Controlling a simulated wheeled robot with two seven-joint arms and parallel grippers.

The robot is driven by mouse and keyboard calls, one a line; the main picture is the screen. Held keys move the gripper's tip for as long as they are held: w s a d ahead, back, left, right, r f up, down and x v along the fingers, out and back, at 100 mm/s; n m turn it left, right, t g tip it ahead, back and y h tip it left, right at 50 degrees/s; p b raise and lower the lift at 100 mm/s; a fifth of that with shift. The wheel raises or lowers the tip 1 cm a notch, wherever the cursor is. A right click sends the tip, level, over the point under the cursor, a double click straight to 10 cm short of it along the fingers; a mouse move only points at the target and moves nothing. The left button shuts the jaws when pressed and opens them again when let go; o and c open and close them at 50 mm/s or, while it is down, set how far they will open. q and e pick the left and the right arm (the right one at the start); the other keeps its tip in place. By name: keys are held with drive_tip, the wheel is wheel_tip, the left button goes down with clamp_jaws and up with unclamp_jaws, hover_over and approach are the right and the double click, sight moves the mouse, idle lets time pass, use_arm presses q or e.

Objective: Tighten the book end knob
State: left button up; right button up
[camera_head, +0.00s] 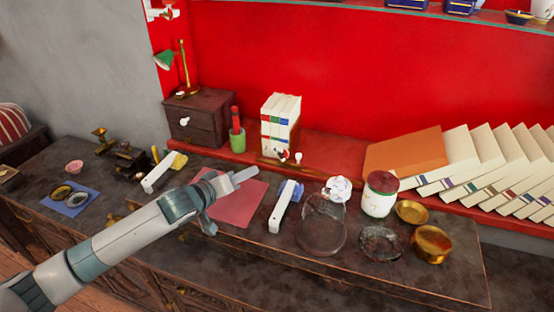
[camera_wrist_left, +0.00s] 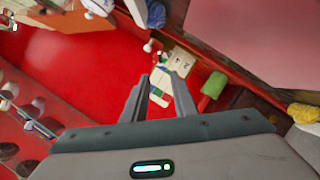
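The book end (camera_head: 282,158) stands low at the front right of a short row of upright white books (camera_head: 281,118) on the red shelf. Its small white knob (camera_head: 298,156) faces the right side. My left gripper (camera_head: 250,173) is in front of the books, to the lower left of the knob and apart from it. In the left wrist view the two fingers of my left gripper (camera_wrist_left: 158,76) are spread with nothing visible held between them. The books (camera_wrist_left: 181,64) lie beyond the fingertips, and a white ball that looks like the knob (camera_wrist_left: 147,47) is above them. My right gripper is out of view.
A green cup (camera_head: 238,143) and a drawer box (camera_head: 200,117) stand left of the books. A red mat (camera_head: 238,205) lies below my gripper. A glass dish (camera_head: 320,230), a jar (camera_head: 380,194) and brass bowls (camera_head: 432,243) stand right. Leaning books (camera_head: 450,165) fill the right shelf.

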sight(280, 157)
use_arm(q)
drive_tip(key=p+x, duration=0.2)
drive_tip(key=x, duration=1.2)
drive_tip(key=shift+w+d+p, duration=0.15)
drive_tip(key=shift+w+p, duration=0.15)
drive_tip(key=shift+w, duration=0.05)
drive_tip(key=shift+x, duration=1)
drive_tip(key=shift+f, duration=0.1)
clamp_jaws()
